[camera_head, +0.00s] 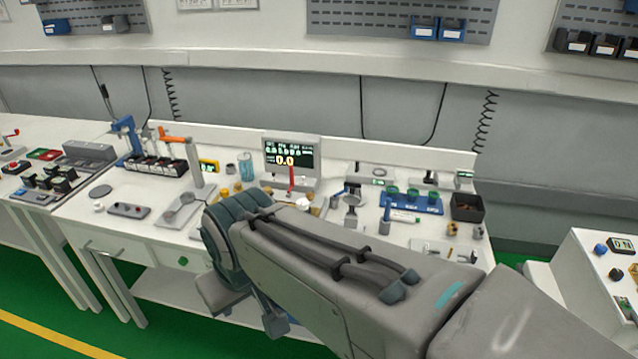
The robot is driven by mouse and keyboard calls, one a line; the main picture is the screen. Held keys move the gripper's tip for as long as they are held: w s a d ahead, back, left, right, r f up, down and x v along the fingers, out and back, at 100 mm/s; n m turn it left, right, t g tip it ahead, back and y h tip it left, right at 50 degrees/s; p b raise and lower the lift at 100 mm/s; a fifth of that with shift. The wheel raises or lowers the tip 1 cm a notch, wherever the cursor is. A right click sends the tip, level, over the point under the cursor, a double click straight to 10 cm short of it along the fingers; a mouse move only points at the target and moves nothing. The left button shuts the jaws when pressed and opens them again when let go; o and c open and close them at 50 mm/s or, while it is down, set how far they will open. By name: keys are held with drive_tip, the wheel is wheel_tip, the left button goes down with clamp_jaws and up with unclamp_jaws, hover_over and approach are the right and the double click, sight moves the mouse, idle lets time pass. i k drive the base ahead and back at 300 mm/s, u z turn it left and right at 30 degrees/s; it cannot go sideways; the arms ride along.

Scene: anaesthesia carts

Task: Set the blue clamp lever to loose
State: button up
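A small blue lever (341,191) sticks out to the left from a small grey stand (352,203) on the white bench, right of the display; it may be the clamp lever, but its setting is too small to read. A taller blue clamp-like fixture (130,137) stands at the left of the bench. My arm reaches in from the lower right and bends down at the bench's front edge. What seems to be part of my gripper (274,319) shows below the arm, low in front of the bench and away from both blue parts. Its fingers cannot be made out.
A display reading 0.0 (291,155) stands at the back, with a red upright handle (291,179) before it. My arm hides the bench's front middle. Green floor is free at lower left.

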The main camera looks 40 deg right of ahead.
sight(334, 198)
drive_tip(key=u, duration=0.15)
drive_tip(key=i, duration=0.65)
drive_tip(key=z, duration=0.7)
drive_tip(key=i, duration=0.65)
drive_tip(key=z, duration=0.75)
